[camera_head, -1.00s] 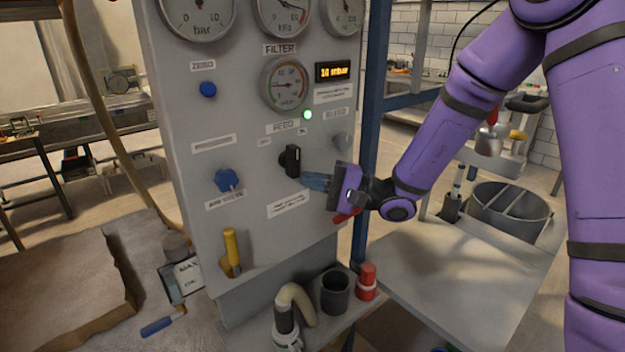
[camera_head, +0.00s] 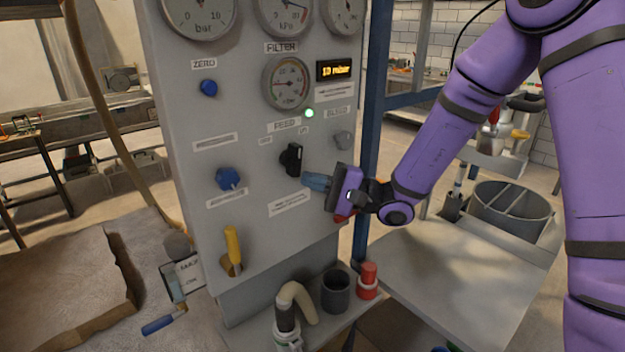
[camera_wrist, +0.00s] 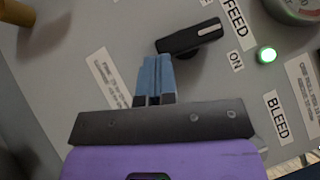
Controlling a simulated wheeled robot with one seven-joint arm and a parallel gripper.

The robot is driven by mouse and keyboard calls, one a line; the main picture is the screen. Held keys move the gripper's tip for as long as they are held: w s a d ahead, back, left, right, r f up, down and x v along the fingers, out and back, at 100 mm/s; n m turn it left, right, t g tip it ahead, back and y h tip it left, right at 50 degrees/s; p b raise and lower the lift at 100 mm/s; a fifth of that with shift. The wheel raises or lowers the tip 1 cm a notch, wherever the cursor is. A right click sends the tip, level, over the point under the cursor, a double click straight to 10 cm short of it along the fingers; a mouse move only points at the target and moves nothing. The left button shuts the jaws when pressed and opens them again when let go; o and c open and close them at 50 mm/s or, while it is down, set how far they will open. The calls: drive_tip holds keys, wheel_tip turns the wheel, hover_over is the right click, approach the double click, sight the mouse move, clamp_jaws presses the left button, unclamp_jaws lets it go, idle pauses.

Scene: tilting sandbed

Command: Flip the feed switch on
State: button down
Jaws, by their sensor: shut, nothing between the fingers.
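The feed switch (camera_head: 291,159) is a black rotary handle on the grey panel (camera_head: 245,225), below the FEED label (camera_head: 284,126). In the wrist view the handle (camera_wrist: 190,37) carries a white line near one end and leans slightly toward the ON label (camera_wrist: 236,61) side. My gripper (camera_head: 304,181) is shut and empty, its blue fingers to the lower right of the handle in the head view. In the wrist view the fingertips (camera_wrist: 156,60) are close to the handle's lower end; whether they touch it I cannot tell. A green lamp (camera_head: 309,113) is lit.
A blue valve knob (camera_head: 228,179) and a yellow handle (camera_head: 233,246) are to the left. A black cup (camera_head: 336,291) and a red-capped item (camera_head: 368,280) stand on the ledge below.

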drive_tip(key=shift+a+m, duration=0.1)
drive_tip(key=shift+m, duration=0.2)
idle(0.4)
drive_tip(key=shift+s+a+f, duration=0.25)
drive_tip(key=shift+s+a, duration=0.05)
drive_tip(key=shift+a, duration=0.05)
idle(1.9)
drive_tip(key=w+f+v, duration=0.1)
drive_tip(key=w+v, duration=0.1)
drive_tip(key=v, duration=1.1)
drive_tip(key=shift+w, duration=0.35)
drive_tip(key=shift+d, duration=0.1)
